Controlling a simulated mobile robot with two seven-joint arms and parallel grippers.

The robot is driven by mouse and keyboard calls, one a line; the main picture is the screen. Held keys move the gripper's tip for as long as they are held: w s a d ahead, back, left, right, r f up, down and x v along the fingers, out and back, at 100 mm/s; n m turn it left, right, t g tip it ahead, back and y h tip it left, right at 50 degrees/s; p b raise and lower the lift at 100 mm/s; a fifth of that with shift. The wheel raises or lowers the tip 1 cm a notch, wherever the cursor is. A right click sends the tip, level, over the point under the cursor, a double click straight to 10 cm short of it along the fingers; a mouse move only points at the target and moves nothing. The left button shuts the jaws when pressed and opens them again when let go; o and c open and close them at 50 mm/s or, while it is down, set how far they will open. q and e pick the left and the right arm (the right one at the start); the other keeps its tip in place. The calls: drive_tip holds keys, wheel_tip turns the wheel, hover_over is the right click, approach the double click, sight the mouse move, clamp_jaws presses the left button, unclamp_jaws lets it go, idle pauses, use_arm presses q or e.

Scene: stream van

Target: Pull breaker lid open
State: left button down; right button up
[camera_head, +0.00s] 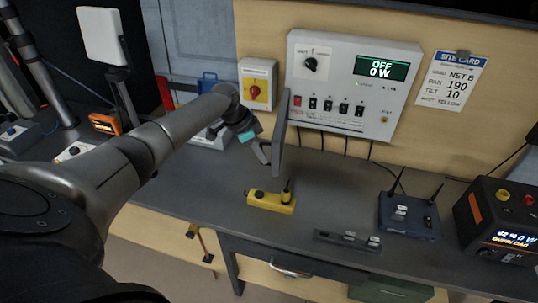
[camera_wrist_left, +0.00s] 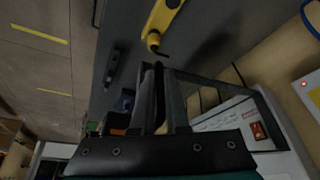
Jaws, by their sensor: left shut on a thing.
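The breaker lid (camera_head: 281,132) is a dark grey plate. It stands out from the left side of the white breaker panel (camera_head: 375,112), swung open and seen nearly edge-on. The row of black breaker switches and a red switch (camera_head: 297,101) are uncovered. My left gripper (camera_head: 265,152) is at the lid's lower part, shut on it; the exact grip is partly hidden behind the lid. In the left wrist view the gripper's dark fingers (camera_wrist_left: 160,80) reach up beside the lid's dark frame (camera_wrist_left: 218,82). My right gripper is in neither view.
A yellow box (camera_head: 268,200) with a short antenna lies on the bench below the lid. A blue router (camera_head: 408,216) and a black power unit (camera_head: 500,222) stand to the right. A yellow-and-red rotary switch (camera_head: 257,85) is on the wall left of the panel.

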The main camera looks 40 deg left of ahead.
use_arm(q)
drive_tip(key=shift+a, duration=0.2)
drive_tip(key=c, duration=0.9)
unclamp_jaws()
drive_tip(key=shift+r, duration=0.1)
drive_tip(key=v, duration=1.5)
drive_tip(key=shift+r+b, duration=0.1)
drive_tip(key=shift+b, duration=0.2)
